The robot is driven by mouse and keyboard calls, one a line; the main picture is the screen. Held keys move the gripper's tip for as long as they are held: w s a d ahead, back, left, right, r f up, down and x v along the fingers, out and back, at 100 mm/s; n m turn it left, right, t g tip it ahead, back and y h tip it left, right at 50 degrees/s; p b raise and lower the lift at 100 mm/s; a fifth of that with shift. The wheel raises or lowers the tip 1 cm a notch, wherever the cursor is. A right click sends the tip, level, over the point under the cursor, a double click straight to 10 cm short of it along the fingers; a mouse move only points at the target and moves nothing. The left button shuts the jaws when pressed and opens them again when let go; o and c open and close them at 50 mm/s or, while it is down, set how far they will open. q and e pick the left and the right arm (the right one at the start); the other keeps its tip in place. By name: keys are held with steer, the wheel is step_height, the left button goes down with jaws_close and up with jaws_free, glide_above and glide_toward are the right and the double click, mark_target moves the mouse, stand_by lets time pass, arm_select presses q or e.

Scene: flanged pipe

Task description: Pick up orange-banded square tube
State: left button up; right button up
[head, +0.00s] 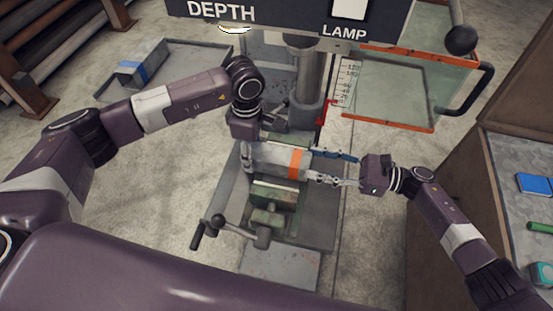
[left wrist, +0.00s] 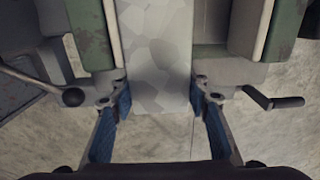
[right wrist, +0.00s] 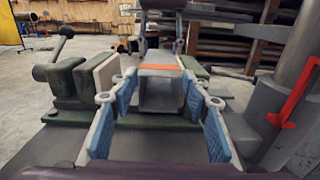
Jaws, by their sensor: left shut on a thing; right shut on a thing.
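The orange-banded square tube (head: 276,157) is grey with an orange band near its right end. It lies roughly level over the green machine vise. My left gripper (head: 258,145) is shut on the tube's left part from above; the left wrist view shows the tube (left wrist: 160,60) between the fingers. My right gripper (head: 330,168) is shut on the banded end from the right. In the right wrist view the tube's open square end (right wrist: 160,93) faces me between the blue finger pads. Whether the tube touches the vise (head: 275,194) is unclear.
The drill press column (head: 304,75) stands just behind the tube. An orange-edged clear guard (head: 385,90) is at the upper right. A blue-banded block (head: 140,65) sits on a tray at the left. A bench (head: 510,160) stands at the right. The vise handle (head: 218,222) sticks out at the front left.

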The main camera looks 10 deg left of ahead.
arm_select(q)
steer(key=shift+r+p, duration=2.35)
steer(key=shift+r, duration=0.2)
